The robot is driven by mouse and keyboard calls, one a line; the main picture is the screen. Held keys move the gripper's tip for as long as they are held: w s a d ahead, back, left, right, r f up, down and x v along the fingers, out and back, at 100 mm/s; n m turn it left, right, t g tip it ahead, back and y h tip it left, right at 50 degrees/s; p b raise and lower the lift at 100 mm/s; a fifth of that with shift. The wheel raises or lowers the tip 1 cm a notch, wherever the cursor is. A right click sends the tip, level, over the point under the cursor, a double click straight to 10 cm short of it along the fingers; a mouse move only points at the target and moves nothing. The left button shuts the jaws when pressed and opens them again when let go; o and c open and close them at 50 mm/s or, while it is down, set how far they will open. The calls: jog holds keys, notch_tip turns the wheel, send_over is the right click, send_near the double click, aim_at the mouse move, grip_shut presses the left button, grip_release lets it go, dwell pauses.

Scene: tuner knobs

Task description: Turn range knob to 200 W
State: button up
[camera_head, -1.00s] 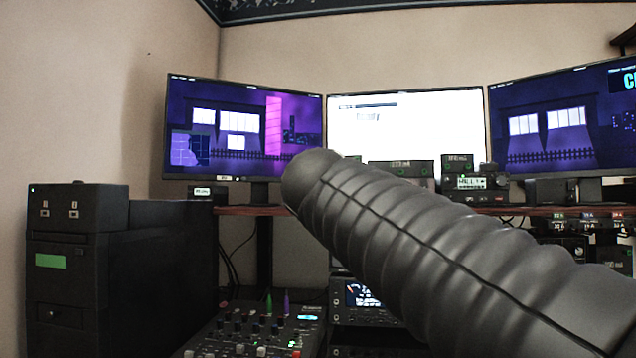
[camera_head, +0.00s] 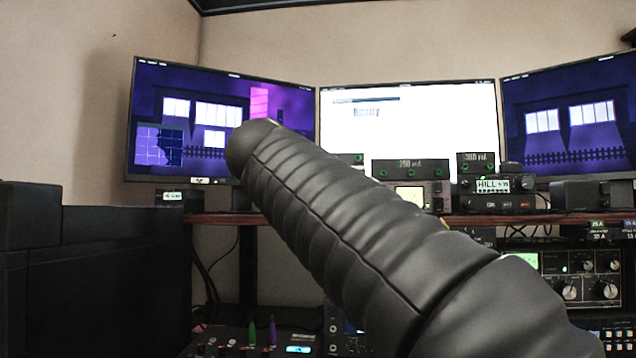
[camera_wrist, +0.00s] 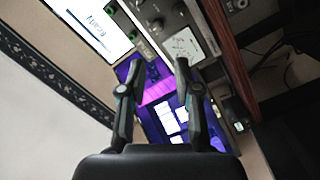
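A small dark unit with a pale meter face (camera_head: 410,196), perhaps the tuner, stands on the shelf right of centre in the head view; my arm hides part of it. Small dark knobs (camera_head: 438,195) sit at its right side. In the wrist view a white meter face (camera_wrist: 184,46) shows tilted beyond the fingers, with dark knobs (camera_wrist: 157,24) near it. I cannot tell which knob is the range knob, and its marks are too small to read. My gripper (camera_wrist: 158,66) is open and empty, its two fingers apart, touching nothing visible. In the head view it is hidden.
A reddish shelf (camera_head: 465,219) bears several radio units, including one with a lit display (camera_head: 492,185). Monitors (camera_head: 408,125) stand behind it. A mixer (camera_head: 255,343) lies low at the front, and a rack radio (camera_head: 572,275) sits below the shelf. A black cabinet (camera_head: 120,270) is at left.

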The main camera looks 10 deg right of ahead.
jog(key=p+x, duration=0.3)
jog(key=x, duration=1)
jog(key=shift+d, duration=0.3)
grip_shut()
